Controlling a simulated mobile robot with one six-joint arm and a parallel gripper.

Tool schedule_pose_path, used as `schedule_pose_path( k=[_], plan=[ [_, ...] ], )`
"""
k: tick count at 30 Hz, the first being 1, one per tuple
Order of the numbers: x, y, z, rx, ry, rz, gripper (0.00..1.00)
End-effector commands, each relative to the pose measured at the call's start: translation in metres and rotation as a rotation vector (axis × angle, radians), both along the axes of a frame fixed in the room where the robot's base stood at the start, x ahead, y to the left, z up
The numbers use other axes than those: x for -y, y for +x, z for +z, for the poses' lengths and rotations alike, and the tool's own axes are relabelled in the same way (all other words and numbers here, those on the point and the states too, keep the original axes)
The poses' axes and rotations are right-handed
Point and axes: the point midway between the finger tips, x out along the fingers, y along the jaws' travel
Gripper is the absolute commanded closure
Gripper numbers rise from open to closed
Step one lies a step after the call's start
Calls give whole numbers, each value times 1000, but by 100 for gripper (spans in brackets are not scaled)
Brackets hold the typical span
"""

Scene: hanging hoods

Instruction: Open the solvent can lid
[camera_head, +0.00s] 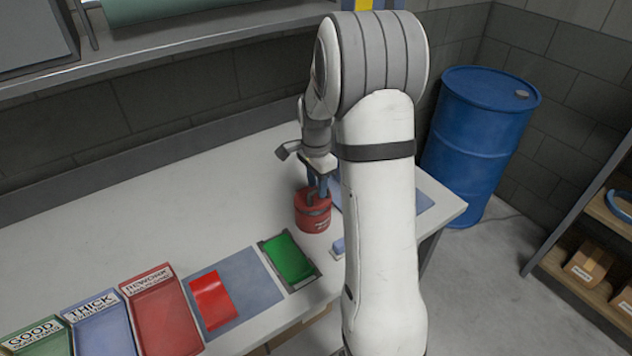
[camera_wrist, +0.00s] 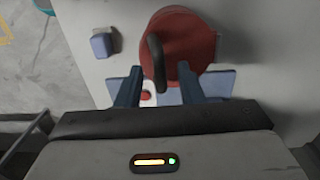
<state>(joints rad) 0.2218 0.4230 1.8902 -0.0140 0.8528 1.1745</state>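The red solvent can (camera_head: 313,215) stands upright on the pale workbench, just left of my arm. In the wrist view its round red top (camera_wrist: 190,40) shows from above, with a dark curved handle (camera_wrist: 156,62) across its near left side. The lid looks shut, though I cannot make out its edge. My gripper (camera_head: 318,183) is just above the can, and its two blue fingers (camera_wrist: 159,72) are apart. The handle lies in the gap between the fingertips. I cannot tell whether either finger touches it.
A green piece in a dark tray (camera_head: 291,262), a red sheet (camera_head: 211,300) on a blue-grey mat and labelled bins (camera_head: 165,310) lie toward the front. A small blue block (camera_wrist: 103,43) is beside the can. A blue drum (camera_head: 480,130) stands beyond the bench's right end.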

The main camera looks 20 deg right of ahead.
Motion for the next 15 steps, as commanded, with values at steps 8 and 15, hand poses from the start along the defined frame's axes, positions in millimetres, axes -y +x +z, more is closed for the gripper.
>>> schedule_pose_path(
  k=[8, 15],
  plan=[
    [0, 0, -1, 0, 0, 1, 70],
    [-1, 0, -1, 0, 0, 2, 89]
  ],
)
